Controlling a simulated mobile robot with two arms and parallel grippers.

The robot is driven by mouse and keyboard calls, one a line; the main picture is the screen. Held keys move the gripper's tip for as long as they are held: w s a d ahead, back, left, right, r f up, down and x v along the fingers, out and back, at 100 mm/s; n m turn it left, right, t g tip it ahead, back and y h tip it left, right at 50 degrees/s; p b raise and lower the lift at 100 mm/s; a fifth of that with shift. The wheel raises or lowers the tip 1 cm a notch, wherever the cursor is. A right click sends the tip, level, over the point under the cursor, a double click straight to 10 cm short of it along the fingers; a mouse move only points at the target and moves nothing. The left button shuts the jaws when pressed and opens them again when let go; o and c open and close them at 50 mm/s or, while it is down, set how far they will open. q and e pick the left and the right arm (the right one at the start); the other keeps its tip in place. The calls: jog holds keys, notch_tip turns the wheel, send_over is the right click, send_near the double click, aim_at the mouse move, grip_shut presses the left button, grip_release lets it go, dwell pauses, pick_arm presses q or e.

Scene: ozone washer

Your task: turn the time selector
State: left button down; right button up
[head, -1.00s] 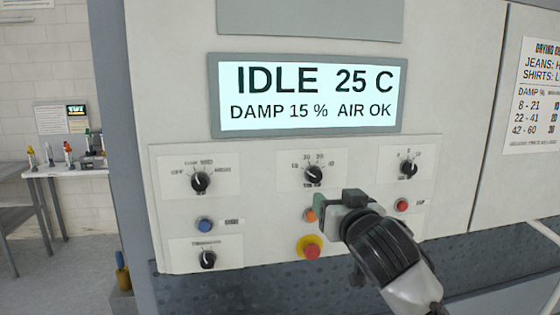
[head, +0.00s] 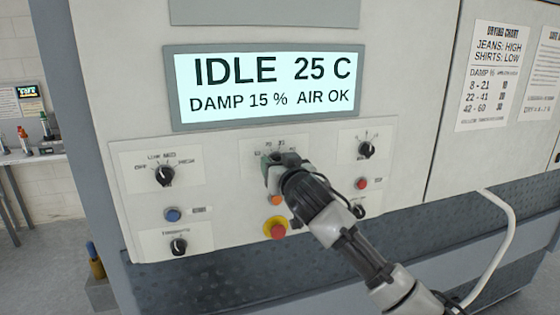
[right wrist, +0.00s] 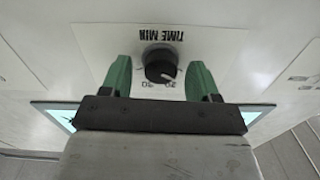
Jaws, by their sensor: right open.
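The time selector (right wrist: 160,65) is a round black knob on a white plate marked TIME MIN, which appears upside down in the right wrist view. In the head view its plate (head: 249,146) is at the top middle of the control panel, and my gripper hides the knob. My right gripper (right wrist: 160,75) is open, with one green finger on each side of the knob and a gap at both sides. I cannot tell whether the fingertips reach past the knob's face. In the head view the right gripper (head: 272,167) is at the selector. My left gripper is not in view.
A heat knob (head: 164,176) is to the left and another knob (head: 366,149) to the right. An orange button (head: 276,199) and a red emergency button on yellow (head: 276,228) sit just below the gripper. The display (head: 265,84) above reads IDLE, 25 C.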

jog(key=shift+a, duration=0.1)
jog(key=shift+c, duration=0.2)
jog(key=c, duration=0.9)
jog(key=shift+f, duration=0.1)
jog(key=shift+m+b, duration=1.6)
jog(key=shift+m, duration=2.3)
